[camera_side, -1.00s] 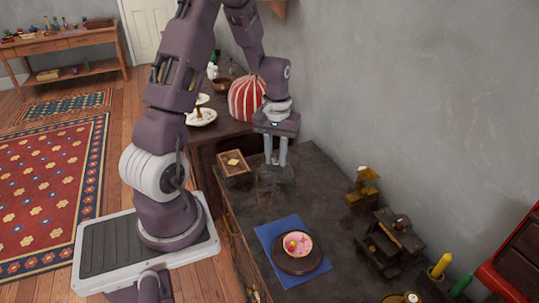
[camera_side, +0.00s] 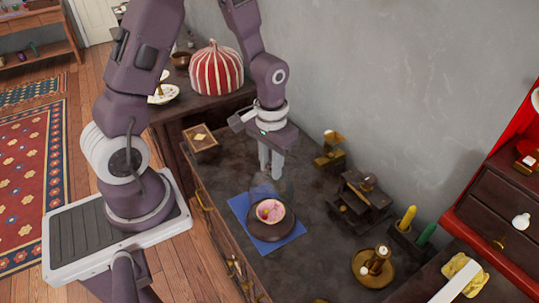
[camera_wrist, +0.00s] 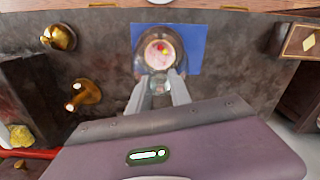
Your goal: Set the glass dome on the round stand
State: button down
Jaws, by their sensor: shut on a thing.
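The clear glass dome (camera_side: 285,189) hangs from my gripper (camera_side: 271,174), whose two fingers are shut on its top. The dark round stand (camera_side: 265,231) lies on a blue cloth (camera_side: 289,242) and bears a pink bowl (camera_side: 270,211) with small pieces in it. In the side view the dome overlaps the upper part of the bowl. I cannot tell how far its rim is above the stand. In the wrist view my gripper (camera_wrist: 159,84) points at the dome, and the pink bowl (camera_wrist: 160,52) shows through the glass over the blue cloth (camera_wrist: 190,38).
A small wooden box (camera_side: 201,137) stands at the back left of the dark counter. The counter around the cloth is mostly bare.

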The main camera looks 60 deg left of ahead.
jog(key=shift+f, duration=2.35)
jog(key=c, duration=1.5)
grip_release()
jog(key=shift+r, duration=5.55)
jog(key=s+d+r+m+t, duration=0.1)
jog(key=s+r+t, duration=0.1)
jog(key=s+r, duration=0.2)
jog(key=s+d+r+m+t, duration=0.1)
jog(key=s+d+r, duration=0.1)
jog(key=s+r, duration=0.3)
jog(key=s+d+r+t, duration=0.2)
jog(key=s+r, duration=0.3)
jog(key=r, duration=0.2)
jog(key=shift+s+d+m+t, duration=0.1)
jog(key=shift+s+m+t, duration=0.05)
jog(key=shift+m+t, duration=0.2)
